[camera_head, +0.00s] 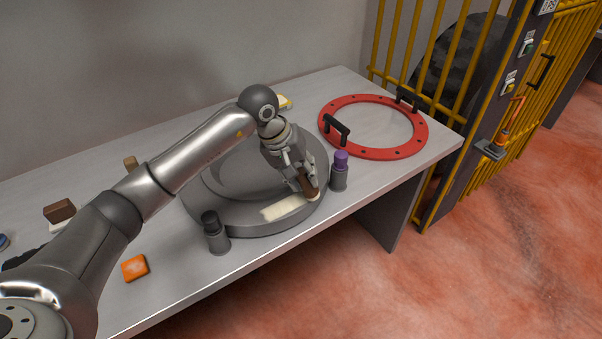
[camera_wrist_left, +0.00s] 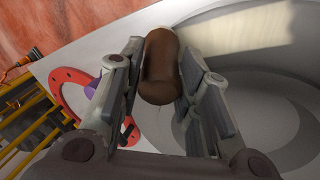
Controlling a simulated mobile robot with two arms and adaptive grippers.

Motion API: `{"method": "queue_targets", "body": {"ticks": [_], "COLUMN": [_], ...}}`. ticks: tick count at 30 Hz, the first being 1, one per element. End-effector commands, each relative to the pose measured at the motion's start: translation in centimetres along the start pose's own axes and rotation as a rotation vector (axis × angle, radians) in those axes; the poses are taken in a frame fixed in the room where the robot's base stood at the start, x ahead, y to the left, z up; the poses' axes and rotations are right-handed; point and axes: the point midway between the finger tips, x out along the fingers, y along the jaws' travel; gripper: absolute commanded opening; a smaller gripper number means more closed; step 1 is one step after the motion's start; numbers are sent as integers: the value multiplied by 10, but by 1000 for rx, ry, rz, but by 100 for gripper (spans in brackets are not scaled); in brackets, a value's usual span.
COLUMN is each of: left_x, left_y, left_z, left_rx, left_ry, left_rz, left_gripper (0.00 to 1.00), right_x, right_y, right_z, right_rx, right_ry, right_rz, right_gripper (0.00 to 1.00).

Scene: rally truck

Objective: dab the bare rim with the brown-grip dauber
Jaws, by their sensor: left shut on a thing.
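My left gripper (camera_head: 301,180) is shut on the dauber's brown grip (camera_head: 310,187), at the front right of a round grey rimmed part (camera_head: 240,222) on the bench. In the left wrist view the brown grip (camera_wrist_left: 160,62) sits between the two fingers (camera_wrist_left: 160,85). The dauber's pale tip shows just below the grip in the head view, at the rim; I cannot tell whether it touches. A cream-coloured band (camera_head: 285,208) lies on the rim just left of the tip, and it also shows in the left wrist view (camera_wrist_left: 235,30). My right gripper is not in view.
A purple-capped bottle (camera_head: 339,172) stands close right of the gripper. A dark-capped bottle (camera_head: 216,234) stands at the rim's front left. An orange block (camera_head: 135,268) lies near the bench's front edge. A red ring with black handles (camera_head: 371,153) lies at the right.

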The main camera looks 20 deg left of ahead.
Motion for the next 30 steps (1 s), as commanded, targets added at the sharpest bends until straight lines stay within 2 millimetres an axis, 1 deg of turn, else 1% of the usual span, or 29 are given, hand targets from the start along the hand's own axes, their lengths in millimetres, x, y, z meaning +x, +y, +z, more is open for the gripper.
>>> {"method": "queue_targets", "body": {"ticks": [5, 16, 26, 30], "left_x": [1, -2, -2, -2], "left_y": [-2, -10, -10, -8], "left_z": [-2, -16, -15, -12], "left_rx": [-1, -1, 0, 1], "left_ry": [-1, 0, 0, 0], "left_rz": [-2, -2, -1, -1], "left_gripper": [8, 8, 8, 8], "right_x": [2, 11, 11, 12], "right_y": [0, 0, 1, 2], "right_z": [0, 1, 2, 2], "right_rx": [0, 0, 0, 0], "right_ry": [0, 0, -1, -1], "right_rz": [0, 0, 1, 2], "right_gripper": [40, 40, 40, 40]}}
